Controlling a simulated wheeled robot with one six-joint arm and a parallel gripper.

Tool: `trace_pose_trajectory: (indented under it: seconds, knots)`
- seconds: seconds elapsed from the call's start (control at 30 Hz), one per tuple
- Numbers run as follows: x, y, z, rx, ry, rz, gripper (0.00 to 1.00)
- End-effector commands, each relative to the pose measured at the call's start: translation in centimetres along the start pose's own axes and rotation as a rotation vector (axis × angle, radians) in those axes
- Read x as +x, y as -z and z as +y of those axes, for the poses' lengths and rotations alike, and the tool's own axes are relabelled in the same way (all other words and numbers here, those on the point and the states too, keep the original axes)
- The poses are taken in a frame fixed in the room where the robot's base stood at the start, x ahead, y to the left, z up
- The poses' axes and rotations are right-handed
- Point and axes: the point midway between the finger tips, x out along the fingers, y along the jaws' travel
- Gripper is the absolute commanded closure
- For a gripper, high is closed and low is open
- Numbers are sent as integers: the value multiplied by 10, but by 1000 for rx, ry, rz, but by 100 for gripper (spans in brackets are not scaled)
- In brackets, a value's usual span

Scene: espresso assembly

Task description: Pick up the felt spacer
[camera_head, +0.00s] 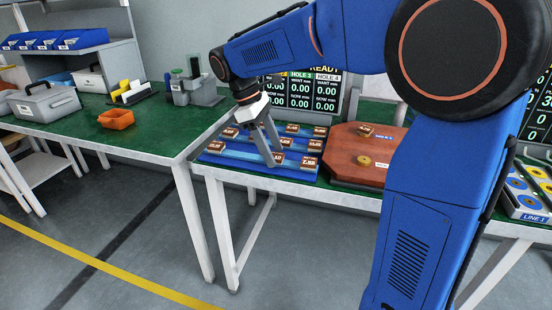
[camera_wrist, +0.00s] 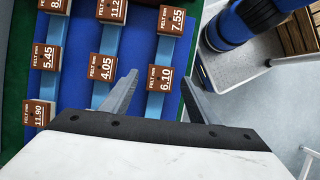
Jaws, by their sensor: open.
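Several brown felt spacers with white number labels sit in rows on a blue rack (camera_head: 240,163). In the wrist view, the spacer marked 6.10 (camera_wrist: 160,78) appears between the fingers of my gripper (camera_head: 270,158). The spacers marked 4.05 (camera_wrist: 102,68) and 7.55 (camera_wrist: 171,20) are beside and beyond it. Others marked 5.45 (camera_wrist: 46,58) and 11.90 (camera_wrist: 39,114) are further left. My gripper is open and empty, pointing down over the rack. I cannot tell how far above the spacer the fingertips are. No frame shows which spacer is meant.
A reddish-brown octagonal board (camera_head: 345,178) right of the rack carries a brown block (camera_head: 365,129) and a brass-coloured round part (camera_head: 364,160). Screens stand behind.

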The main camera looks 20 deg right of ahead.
Motion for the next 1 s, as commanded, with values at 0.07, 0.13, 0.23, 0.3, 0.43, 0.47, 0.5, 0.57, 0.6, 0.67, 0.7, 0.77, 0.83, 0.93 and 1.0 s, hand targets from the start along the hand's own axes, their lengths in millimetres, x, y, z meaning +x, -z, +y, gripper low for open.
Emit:
trace_pose_trajectory:
  seconds: [0.07,0.13,0.23,0.3,0.43,0.47,0.5,0.57,0.6,0.67,0.7,0.77,0.83,0.93,1.0]
  knots:
    - [0,0,0,0,0,0,45]
    - [0,0,0,0,0,0,60]
    - [0,0,0,0,0,0,84]
    - [0,0,0,0,0,0,90]
    - [0,0,0,0,0,0,90]
    - [0,0,0,0,0,0,90]
    - [-1,0,0,0,0,0,90]
    - [-2,0,0,0,-1,1,90]
    - [-4,-1,0,0,-1,1,90]
    - [-9,-3,0,0,-2,3,90]
    - [-14,-5,1,0,-2,3,90]
    - [-23,-9,0,0,-2,3,90]
    - [-35,-14,0,0,-2,3,90]
    - [-52,-21,0,1,-2,3,90]
    - [-64,-26,0,1,-2,3,90]
